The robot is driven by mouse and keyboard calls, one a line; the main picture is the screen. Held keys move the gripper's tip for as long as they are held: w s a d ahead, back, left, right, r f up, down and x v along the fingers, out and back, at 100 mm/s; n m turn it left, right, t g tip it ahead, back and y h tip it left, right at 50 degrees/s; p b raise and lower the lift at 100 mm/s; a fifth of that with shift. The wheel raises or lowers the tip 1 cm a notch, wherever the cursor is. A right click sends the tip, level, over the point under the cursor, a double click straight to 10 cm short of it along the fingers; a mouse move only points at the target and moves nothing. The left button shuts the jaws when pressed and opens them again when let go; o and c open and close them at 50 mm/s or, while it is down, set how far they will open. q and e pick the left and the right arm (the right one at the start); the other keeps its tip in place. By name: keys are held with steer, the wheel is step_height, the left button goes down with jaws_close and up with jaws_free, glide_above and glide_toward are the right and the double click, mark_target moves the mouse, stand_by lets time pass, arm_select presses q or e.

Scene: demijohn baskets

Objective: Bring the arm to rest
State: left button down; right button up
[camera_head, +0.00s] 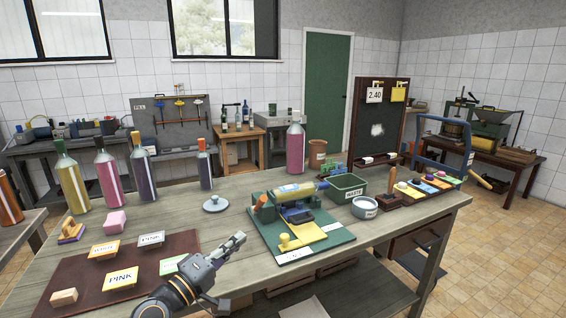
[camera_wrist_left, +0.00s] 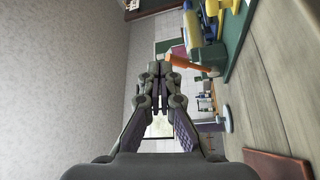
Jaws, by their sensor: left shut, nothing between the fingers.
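My left gripper (camera_head: 235,241) is shut and empty. It hangs above the table (camera_head: 350,214) near its front edge, between the brown mat and the green board. In the left wrist view its fingers (camera_wrist_left: 157,72) are together with nothing between them. My right gripper is not in either view.
A brown mat (camera_head: 75,282) with label cards, including a PINK card (camera_head: 120,279), lies left of the gripper. A green board (camera_head: 340,239) with a bottle on a cradle is to its right. Several tall bottles (camera_head: 107,176) stand behind left.

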arm_select(q)
steer(key=s+a+f+m+g+y, duration=0.1)
steer(key=s+f+m+g+y, duration=0.3)
steer(key=f, duration=0.5)
steer(key=s+a+f+m+g+y, duration=0.1)
steer(key=s+f+m+g, duration=0.1)
steer(key=s+f, duration=0.55)
steer(key=s+a+f+m+g+y, duration=0.1)
steer(key=s+a+f+g+y, duration=0.2)
steer(key=s+a+f, duration=0.3)
steer(key=s+a+f+m+g+y, duration=0.25)
steer(key=s+a+f+y, duration=0.2)
steer(key=s, duration=0.45)
step_height(320, 180, down, 21)
steer(key=s+a+g+p, duration=0.2)
steer(key=a+p, duration=0.1)
steer(key=p, duration=0.2)
steer(key=s+f+p, duration=0.1)
steer(key=s+f, duration=0.6)
steer(key=s, duration=0.2)
steer(key=s+a+f+n+g+p, duration=0.1)
steer(key=s+f+p, duration=0.1)
steer(key=s+f, duration=0.5)
steer(key=s, duration=0.3)
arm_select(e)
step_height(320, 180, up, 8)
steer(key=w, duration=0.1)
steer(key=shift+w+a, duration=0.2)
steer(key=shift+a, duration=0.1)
